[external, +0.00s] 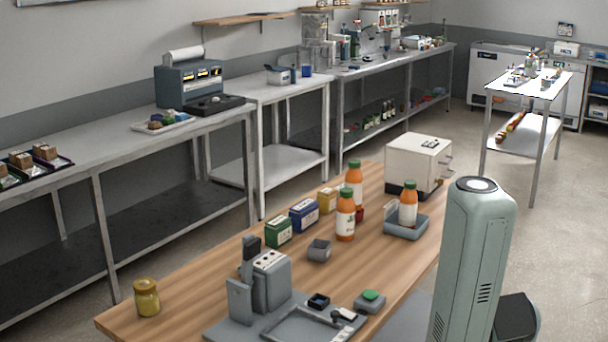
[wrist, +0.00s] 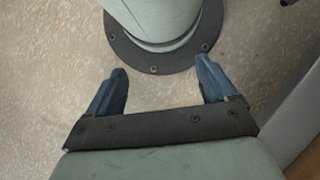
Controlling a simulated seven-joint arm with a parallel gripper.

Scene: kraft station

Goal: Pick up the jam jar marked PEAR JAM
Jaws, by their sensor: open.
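A small jar (external: 147,297) with a yellow-gold lid and yellowish contents stands upright on the near left end of the wooden table. The writing on its label is too small to read, so I cannot tell whether it says PEAR JAM. A small red item (external: 360,214) is partly hidden behind an orange bottle; I cannot tell what it is. My gripper (wrist: 160,70) is open and empty in the wrist view, above the floor and facing my own base. No jar shows in the wrist view, and the gripper does not show in the external view.
The wooden table (external: 200,280) also holds orange bottles (external: 345,217), a green box (external: 278,232), a blue box (external: 303,214), a grey cup (external: 319,250), a grey device (external: 270,280) and a white box-shaped unit (external: 418,165). The tabletop around the yellow jar is clear.

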